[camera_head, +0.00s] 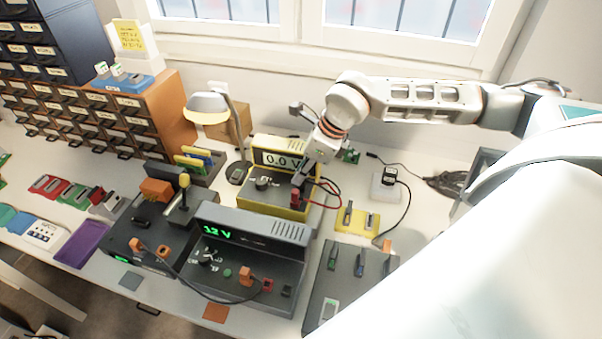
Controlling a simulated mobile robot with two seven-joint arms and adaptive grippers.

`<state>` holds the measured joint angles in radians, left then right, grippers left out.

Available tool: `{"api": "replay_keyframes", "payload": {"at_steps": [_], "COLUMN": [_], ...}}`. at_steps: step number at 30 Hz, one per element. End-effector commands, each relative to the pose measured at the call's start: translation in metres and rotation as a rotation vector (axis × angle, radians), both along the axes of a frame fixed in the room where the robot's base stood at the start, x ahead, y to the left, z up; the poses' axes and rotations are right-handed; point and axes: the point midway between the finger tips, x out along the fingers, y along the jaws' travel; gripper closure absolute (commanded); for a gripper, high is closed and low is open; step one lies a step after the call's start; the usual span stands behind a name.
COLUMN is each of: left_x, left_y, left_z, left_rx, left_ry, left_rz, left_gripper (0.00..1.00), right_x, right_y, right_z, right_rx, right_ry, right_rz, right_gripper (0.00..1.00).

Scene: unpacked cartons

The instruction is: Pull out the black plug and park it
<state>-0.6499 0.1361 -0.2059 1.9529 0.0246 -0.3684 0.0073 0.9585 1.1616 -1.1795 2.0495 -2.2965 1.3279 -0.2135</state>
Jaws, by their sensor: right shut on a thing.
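A yellow and dark meter (272,198) showing 0.0 V stands at the back of the bench. My right gripper (299,181) reaches down at its right front and is shut on what looks like the black plug, mostly hidden between the dark fingers. I cannot tell whether the plug still sits in its socket. A red plug (295,202) stands upright in the meter just in front of the fingers, with red cable looping to the right. A yellow holder (357,227) with slots lies to the right of the meter. My left gripper is not in view.
A grey power supply (250,262) reading 12 V stands in front of the meter, with orange plugs and a dark cable. A black adapter (390,174) sits on a white socket block at the right. A lamp (208,108) stands behind left. A dark tray (345,280) lies front right.

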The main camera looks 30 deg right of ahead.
Motion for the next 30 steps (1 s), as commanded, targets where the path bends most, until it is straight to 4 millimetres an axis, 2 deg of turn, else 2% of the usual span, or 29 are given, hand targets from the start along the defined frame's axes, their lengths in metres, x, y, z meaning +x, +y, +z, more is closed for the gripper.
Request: {"api": "replay_keyframes", "payload": {"at_steps": [30], "left_x": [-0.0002], "left_y": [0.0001], "left_z": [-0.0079], "left_rx": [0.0], "left_ry": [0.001], "left_rz": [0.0], "left_gripper": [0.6], "right_x": [-0.0052], "right_y": [0.005], "right_z": [-0.0126], "right_rx": [0.003], "right_ry": [0.014], "right_rz": [0.008], "right_gripper": [0.99]}}
